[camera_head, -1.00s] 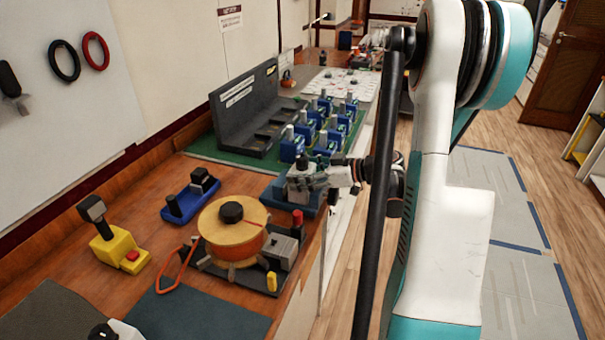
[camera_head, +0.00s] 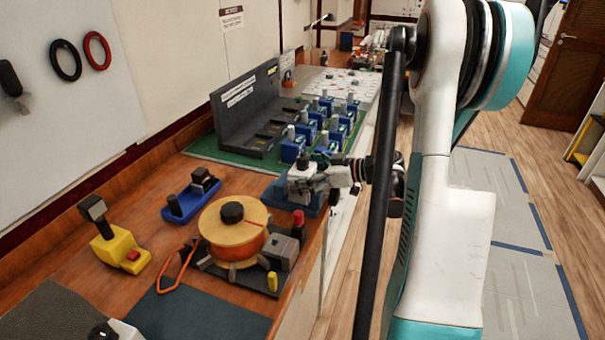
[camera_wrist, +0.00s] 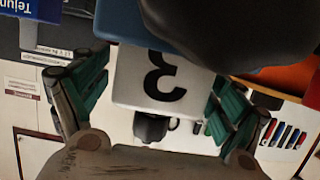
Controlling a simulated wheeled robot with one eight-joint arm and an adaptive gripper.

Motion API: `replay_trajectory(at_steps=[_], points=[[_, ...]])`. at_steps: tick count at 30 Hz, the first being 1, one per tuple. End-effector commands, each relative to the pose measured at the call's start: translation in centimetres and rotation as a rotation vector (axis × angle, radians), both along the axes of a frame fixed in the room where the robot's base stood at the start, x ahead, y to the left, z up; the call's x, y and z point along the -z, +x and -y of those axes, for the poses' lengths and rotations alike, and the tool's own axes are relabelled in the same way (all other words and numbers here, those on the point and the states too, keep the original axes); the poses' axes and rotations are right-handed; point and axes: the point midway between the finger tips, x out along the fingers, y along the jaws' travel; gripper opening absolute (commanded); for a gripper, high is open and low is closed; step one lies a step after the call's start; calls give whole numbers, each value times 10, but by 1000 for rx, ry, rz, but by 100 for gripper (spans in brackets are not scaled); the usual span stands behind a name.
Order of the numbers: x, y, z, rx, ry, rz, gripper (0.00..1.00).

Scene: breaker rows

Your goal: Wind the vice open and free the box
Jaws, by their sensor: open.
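A white box (camera_wrist: 155,80) with a black "3", seen upside down, fills the middle of the wrist view. A blue part (camera_wrist: 160,25) and a large dark rounded part (camera_wrist: 225,30) are close against its upper side; I take the blue part to belong to the vice. In the head view the blue vice base (camera_head: 277,193) stands at the bench's right edge, mostly behind my gripper (camera_head: 318,183). My gripper is open, with one green-padded finger on each side of the box in the wrist view (camera_wrist: 158,85). Finger contact and the vice handle are unclear.
An orange reel (camera_head: 232,222) on a dark base stands just nearer than the vice. A blue block fixture (camera_head: 190,196) lies to its left. Rows of blue breakers (camera_head: 293,150) stand behind on a green mat. A yellow device (camera_head: 120,248) sits at the left.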

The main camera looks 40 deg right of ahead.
Motion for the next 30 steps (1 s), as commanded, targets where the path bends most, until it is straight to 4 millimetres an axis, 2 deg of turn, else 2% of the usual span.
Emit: replay_trajectory(at_steps=[8,21,30], points=[[-3,-9,6,2,0,0,88],[-27,-77,46,4,1,0,88],[-35,-98,58,1,0,0,88]])
